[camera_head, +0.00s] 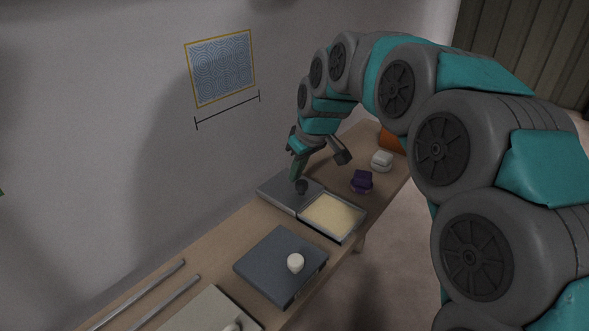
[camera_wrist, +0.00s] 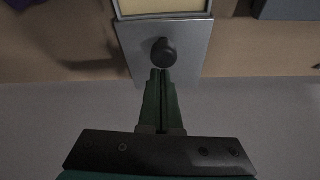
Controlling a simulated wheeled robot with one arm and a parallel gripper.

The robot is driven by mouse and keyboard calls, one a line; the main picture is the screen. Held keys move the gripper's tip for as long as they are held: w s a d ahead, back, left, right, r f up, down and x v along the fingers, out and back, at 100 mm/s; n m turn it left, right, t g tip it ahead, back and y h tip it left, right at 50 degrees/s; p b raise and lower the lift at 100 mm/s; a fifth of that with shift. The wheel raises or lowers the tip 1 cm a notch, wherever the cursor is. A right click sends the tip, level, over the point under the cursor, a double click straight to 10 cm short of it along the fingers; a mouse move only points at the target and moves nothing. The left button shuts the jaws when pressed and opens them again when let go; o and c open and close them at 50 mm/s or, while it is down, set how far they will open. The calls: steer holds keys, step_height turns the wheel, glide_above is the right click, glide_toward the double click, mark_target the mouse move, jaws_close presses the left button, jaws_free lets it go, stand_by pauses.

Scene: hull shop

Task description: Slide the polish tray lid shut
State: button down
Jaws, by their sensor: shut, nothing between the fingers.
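The polish tray (camera_head: 345,238) stands on the bench with its pale cream inside showing. Its grey lid (camera_head: 278,190) is slid open toward the wall, and a dark round knob (camera_head: 302,187) stands on it. In the wrist view the lid (camera_wrist: 193,50) lies below the cream opening, with the knob (camera_wrist: 163,52) near its middle. My gripper (camera_head: 296,178) is shut and empty, pointing down on the wall side of the knob. In the wrist view the gripper tips (camera_wrist: 160,74) are right beside the knob; I cannot tell whether they touch.
A dark grey box (camera_head: 262,262) with a white knob (camera_head: 295,263) stands nearer on the bench. Metal rods (camera_head: 140,295) lie near the wall. A purple item (camera_head: 362,181), a white item (camera_head: 381,161) and an orange item (camera_head: 390,140) stand beyond the tray. The wall is close behind.

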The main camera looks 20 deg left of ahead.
steer(key=s+d+b, duration=0.1)
steer(key=d, duration=0.3)
steer(key=s+d+b, duration=0.1)
steer(key=s+d, duration=0.1)
steer(key=d, duration=0.2)
steer(key=s+d+b, duration=0.1)
steer(key=s+d, duration=0.1)
steer(key=d, duration=0.1)
steer(key=shift+d, duration=0.4)
